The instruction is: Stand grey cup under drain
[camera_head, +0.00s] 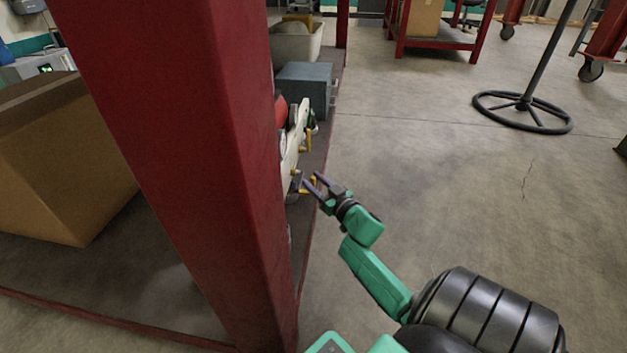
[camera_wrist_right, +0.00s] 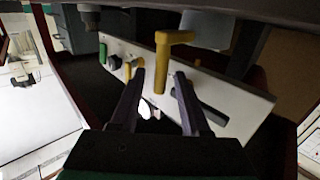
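My right gripper (camera_head: 318,182) is in the head view, beside a pale panel (camera_head: 291,150) just right of the red post. In the right wrist view the fingers (camera_wrist_right: 158,78) are apart, with a yellow T-shaped handle (camera_wrist_right: 160,62) on the white panel showing between and beyond them. I cannot tell whether the fingers touch it. Nothing is visibly gripped. A grey cylindrical fitting (camera_wrist_right: 89,16) shows at the top left of the wrist view; I cannot tell whether it is the drain. I cannot make out the grey cup. My left gripper is out of view.
A thick red post (camera_head: 190,150) hides much of the rack's shelf. A cardboard box (camera_head: 62,160) is on the left, and a blue-grey box (camera_head: 303,88) and a pale bin (camera_head: 296,43) are farther back.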

